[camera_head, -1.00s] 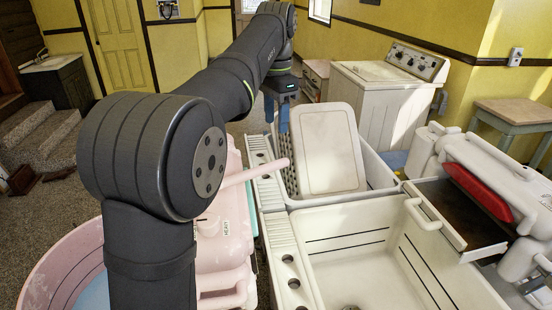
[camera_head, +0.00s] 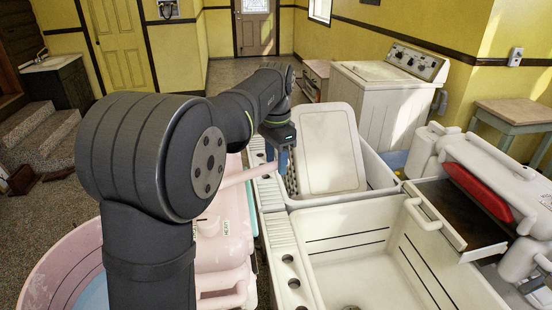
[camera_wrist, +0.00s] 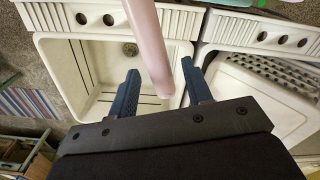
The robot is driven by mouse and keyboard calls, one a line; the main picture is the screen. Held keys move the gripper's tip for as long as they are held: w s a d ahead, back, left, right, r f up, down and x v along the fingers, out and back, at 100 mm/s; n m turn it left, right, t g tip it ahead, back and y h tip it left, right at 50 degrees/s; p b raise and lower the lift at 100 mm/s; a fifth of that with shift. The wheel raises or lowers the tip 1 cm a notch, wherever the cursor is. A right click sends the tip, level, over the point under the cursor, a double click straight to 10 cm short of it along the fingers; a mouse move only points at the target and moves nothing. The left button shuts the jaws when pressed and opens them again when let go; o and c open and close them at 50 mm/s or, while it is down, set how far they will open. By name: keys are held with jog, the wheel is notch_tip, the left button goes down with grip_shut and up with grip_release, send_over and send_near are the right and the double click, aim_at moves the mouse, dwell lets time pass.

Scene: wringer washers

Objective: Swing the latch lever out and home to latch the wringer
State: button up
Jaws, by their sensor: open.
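The pink latch lever (camera_head: 252,174) sticks out to the right from the pink wringer (camera_head: 225,200), over the edge of the white tub. My gripper (camera_head: 284,155) points down near the lever's free end, its fingers partly hidden by the arm. In the wrist view the lever (camera_wrist: 148,30) comes down from the top edge, and its rounded end appears between the two blue fingers of my gripper (camera_wrist: 160,69). There are gaps on both sides. The gripper is open and holds nothing. I cannot tell whether the lever lies at fingertip depth.
The white double tub (camera_head: 318,222) lies below and right of the gripper, with a white board (camera_head: 328,145) leaning in its far basin. A white wringer with a red part (camera_head: 478,190) is on the right. A pink round tub (camera_head: 60,262) is at lower left.

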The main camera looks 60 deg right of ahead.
grip_shut()
jog(key=shift+w, duration=0.1)
jog(key=shift+w+d+n, duration=0.15)
jog(key=shift+w+n, duration=0.15)
jog(key=shift+w, duration=0.05)
jog(key=w+a+n, duration=0.1)
jog(key=w+n, duration=0.3)
jog(key=w, duration=0.2)
jog(key=w+a+n, duration=0.1)
jog(key=w+n, duration=0.3)
jog(key=w, duration=0.2)
jog(key=w+n, duration=0.4)
jog(key=w, duration=0.2)
jog(key=shift+w+a, duration=0.2)
jog(key=shift+a, duration=0.2)
jog(key=shift+w+a+n, duration=0.6)
jog(key=shift+w+n, duration=0.05)
jog(key=shift+n, duration=0.15)
